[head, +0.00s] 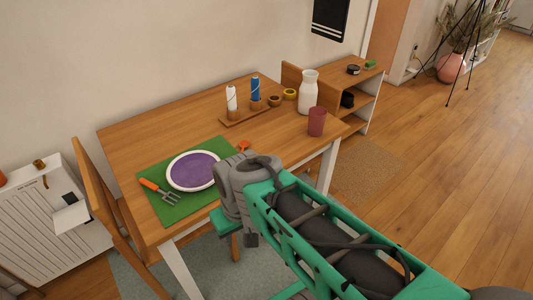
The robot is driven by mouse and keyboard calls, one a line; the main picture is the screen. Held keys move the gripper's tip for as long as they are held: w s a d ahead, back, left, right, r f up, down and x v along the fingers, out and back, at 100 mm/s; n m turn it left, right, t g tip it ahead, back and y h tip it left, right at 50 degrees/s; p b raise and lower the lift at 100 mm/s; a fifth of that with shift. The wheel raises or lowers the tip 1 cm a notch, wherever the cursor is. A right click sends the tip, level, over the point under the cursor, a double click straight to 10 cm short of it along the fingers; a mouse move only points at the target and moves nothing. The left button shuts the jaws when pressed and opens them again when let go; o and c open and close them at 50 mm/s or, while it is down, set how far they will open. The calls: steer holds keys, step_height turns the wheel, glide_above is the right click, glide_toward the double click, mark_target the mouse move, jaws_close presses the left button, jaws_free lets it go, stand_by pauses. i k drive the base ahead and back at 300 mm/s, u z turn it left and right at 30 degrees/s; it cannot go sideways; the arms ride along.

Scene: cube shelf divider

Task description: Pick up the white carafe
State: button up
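The white carafe (308,93) stands upright near the right end of the wooden table (130,140). It has a narrow neck and a wider body, and nothing touches it except the table under it. A dark red cup (317,121) stands just in front of it and to its right. The grey end of my arm with my gripper (238,190) is at the table's front edge, beside the green placemat, well to the left of the carafe and nearer the camera. I cannot make out the fingers.
A wooden tray (250,115) with a white bottle and a blue bottle lies left of the carafe, with small round pots near it. A low shelf (345,75) stands beyond the table.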

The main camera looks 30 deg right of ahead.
mark_target(308, 92)
steer(key=z, duration=1.25)
